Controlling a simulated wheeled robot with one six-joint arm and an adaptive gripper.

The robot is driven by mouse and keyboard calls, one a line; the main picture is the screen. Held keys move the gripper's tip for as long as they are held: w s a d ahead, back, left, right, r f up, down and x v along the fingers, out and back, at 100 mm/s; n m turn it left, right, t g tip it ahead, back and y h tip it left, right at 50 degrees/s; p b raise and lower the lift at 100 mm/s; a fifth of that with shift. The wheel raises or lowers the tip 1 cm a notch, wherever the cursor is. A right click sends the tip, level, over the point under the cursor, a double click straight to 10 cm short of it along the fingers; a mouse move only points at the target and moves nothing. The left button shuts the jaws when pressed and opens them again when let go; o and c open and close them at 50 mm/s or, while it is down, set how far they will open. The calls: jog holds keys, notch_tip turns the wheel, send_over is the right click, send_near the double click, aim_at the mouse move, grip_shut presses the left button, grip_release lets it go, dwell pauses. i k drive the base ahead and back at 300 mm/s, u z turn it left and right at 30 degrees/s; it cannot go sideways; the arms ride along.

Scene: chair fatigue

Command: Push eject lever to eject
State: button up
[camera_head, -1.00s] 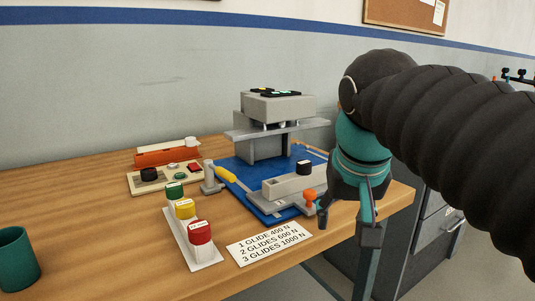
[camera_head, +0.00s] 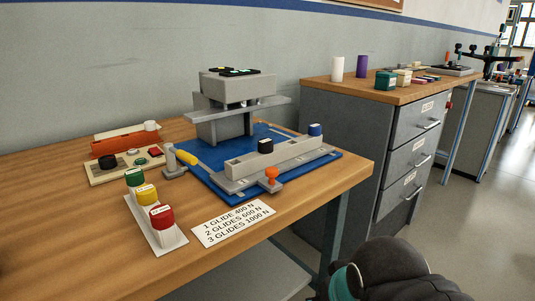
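The press fixture has a blue base plate (camera_head: 218,190), a grey press head (camera_head: 238,88) and a long grey bar (camera_head: 285,158) along its front. An orange knob (camera_head: 271,173) stands at the bar's front side. A yellow-handled lever (camera_head: 187,158) sits at the plate's left end, beside a grey post. I cannot tell from the picture which of these two is the eject lever. A black cap (camera_head: 265,146) and a blue cap (camera_head: 315,130) stand on the bar. My arm shows only at the bottom right, well apart from the fixture. Its gripper fingers are out of frame.
Green, yellow and red capped pieces stand on a white strip (camera_head: 176,245) left of a printed card (camera_head: 234,223). A control panel (camera_head: 124,163) and an orange block (camera_head: 122,142) lie behind. A drawer cabinet (camera_head: 352,134) stands right of the table. The table's left front is clear.

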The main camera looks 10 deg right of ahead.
aim_at(182, 154)
jog(key=u, duration=0.05)
jog(key=k, duration=0.5)
jog(key=z, duration=1)
jog(key=i, duration=0.65)
jog(key=u, duration=0.95)
